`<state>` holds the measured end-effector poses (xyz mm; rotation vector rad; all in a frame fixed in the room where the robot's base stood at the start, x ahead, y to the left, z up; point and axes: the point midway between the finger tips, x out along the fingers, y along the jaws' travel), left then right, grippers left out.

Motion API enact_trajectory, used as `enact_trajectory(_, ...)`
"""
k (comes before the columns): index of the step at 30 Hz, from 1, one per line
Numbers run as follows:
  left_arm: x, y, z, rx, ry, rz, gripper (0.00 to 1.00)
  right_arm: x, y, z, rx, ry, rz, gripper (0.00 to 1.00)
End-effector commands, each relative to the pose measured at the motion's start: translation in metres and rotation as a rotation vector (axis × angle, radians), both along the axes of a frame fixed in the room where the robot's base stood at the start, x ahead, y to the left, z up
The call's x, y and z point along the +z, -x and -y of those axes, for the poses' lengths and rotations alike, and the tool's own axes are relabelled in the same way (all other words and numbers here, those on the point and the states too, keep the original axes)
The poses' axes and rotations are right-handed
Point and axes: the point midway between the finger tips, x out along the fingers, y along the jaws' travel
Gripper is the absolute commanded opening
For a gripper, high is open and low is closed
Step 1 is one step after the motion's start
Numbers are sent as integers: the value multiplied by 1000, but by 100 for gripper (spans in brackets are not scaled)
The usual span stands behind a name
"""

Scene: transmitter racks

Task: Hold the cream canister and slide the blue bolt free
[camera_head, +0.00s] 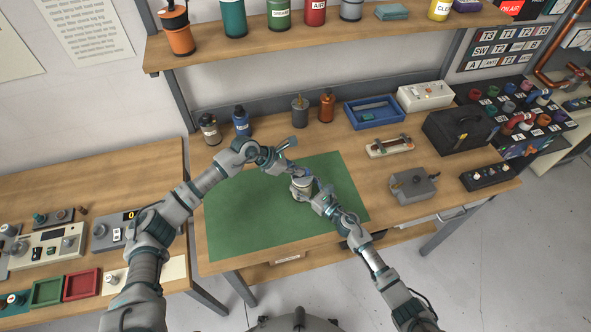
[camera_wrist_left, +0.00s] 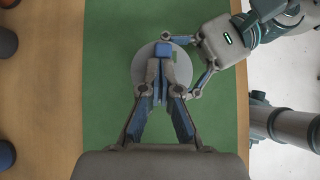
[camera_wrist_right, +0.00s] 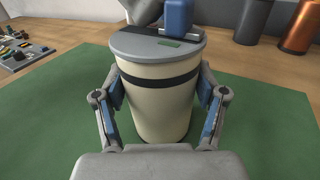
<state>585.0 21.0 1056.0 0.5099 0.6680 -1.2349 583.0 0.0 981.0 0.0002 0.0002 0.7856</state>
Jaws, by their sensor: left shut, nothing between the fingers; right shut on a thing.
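The cream canister (camera_wrist_right: 158,105) stands upright on the green mat (camera_head: 255,215), with a dark band and a grey lid (camera_wrist_right: 135,46). It shows small in the head view (camera_head: 301,187). The blue bolt (camera_wrist_right: 178,17) stands up on the lid and is also seen from above in the left wrist view (camera_wrist_left: 163,48). My right gripper (camera_wrist_right: 160,88) is shut around the canister's sides. My left gripper (camera_wrist_left: 161,68) is over the lid, fingers together and empty, tips close beside the blue bolt. I cannot tell whether they touch it.
Bottles (camera_head: 241,121) and small canisters (camera_head: 300,110) stand behind the mat. A blue tray (camera_head: 374,112), a black case (camera_head: 458,130) and a grey box (camera_head: 412,186) are to the right. A shelf (camera_head: 330,38) crosses above. The mat's left part is clear.

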Motion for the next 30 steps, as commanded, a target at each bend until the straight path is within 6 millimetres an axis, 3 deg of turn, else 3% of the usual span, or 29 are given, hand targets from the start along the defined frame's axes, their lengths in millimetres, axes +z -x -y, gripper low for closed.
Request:
enact_trajectory(4,-1,3,-11,-1,0,-1,0,0,1,-1,2,-1,-1,21)
enact_trajectory(8,-2,8,-36,3,-3,-2,0,0,1,-1,1,-1,-1,21)
enact_trajectory(18,50,21,-88,1,-2,1,0,0,0,0,1,-1,-2,21)
enact_trajectory(24,65,26,-103,1,-2,-1,0,0,0,0,1,-1,-2,21)
enact_trajectory(30,69,27,-105,0,-2,-2,0,0,0,0,0,-1,-1,21)
